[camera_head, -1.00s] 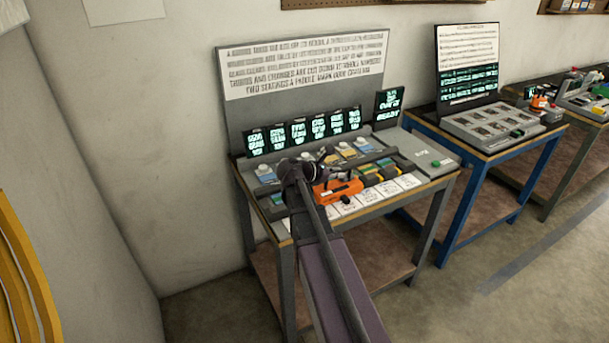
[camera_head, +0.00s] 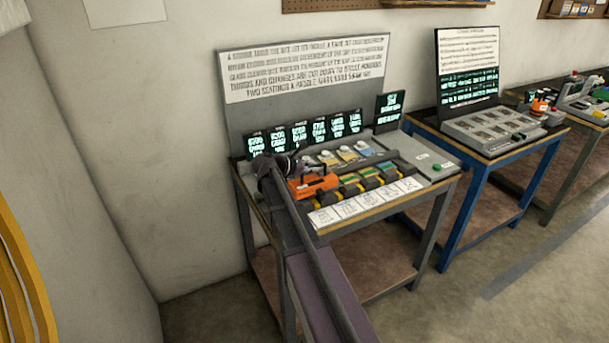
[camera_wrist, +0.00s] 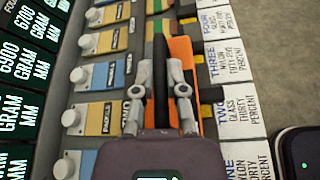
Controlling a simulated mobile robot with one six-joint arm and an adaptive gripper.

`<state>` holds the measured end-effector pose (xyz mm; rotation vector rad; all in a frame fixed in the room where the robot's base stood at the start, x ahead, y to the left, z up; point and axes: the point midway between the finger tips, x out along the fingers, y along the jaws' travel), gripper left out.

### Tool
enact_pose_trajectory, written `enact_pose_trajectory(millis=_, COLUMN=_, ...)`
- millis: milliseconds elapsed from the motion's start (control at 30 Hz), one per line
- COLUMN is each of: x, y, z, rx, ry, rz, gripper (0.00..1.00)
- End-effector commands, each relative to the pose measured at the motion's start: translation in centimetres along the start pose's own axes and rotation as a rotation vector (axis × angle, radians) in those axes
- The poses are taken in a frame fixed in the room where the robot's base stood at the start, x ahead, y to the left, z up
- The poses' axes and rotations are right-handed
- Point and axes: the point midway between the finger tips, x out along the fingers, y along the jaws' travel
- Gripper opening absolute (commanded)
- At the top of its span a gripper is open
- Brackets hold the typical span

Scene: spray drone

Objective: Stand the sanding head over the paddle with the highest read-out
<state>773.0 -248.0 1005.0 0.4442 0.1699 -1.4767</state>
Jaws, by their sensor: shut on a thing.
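The orange sanding head (camera_head: 314,184) is at the left part of the grey bench fixture. My gripper (camera_head: 290,168) is shut on its dark handle; in the wrist view my gripper (camera_wrist: 160,72) hides part of the orange body (camera_wrist: 182,52). The sanding head lies beside the cards marked TWO (camera_wrist: 238,103) and THREE (camera_wrist: 228,65). I cannot tell whether it touches what is below. A row of dark read-outs (camera_head: 319,131) stands behind. In the wrist view, one read-out (camera_wrist: 22,65) seems to read 6900 and another (camera_wrist: 40,22) 6700.
Blue and tan blocks with white knobs (camera_wrist: 101,75) line the fixture beside the read-outs. A separate screen (camera_head: 389,107) and a grey box with a green button (camera_head: 436,167) stand at right. A dark bar (camera_head: 358,164) crosses the fixture. A blue bench (camera_head: 478,170) is farther right.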

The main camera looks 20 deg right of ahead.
Motion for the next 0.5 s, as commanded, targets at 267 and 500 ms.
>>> enact_pose_trajectory(millis=267, x=-0.3, y=1.4, z=-0.5, rx=0.0, ry=-0.002, rz=0.0, gripper=0.0)
enact_pose_trajectory(millis=500, x=-0.1, y=2.0, z=-2.5, rx=0.0, ry=-0.002, rz=-0.001, gripper=0.0)
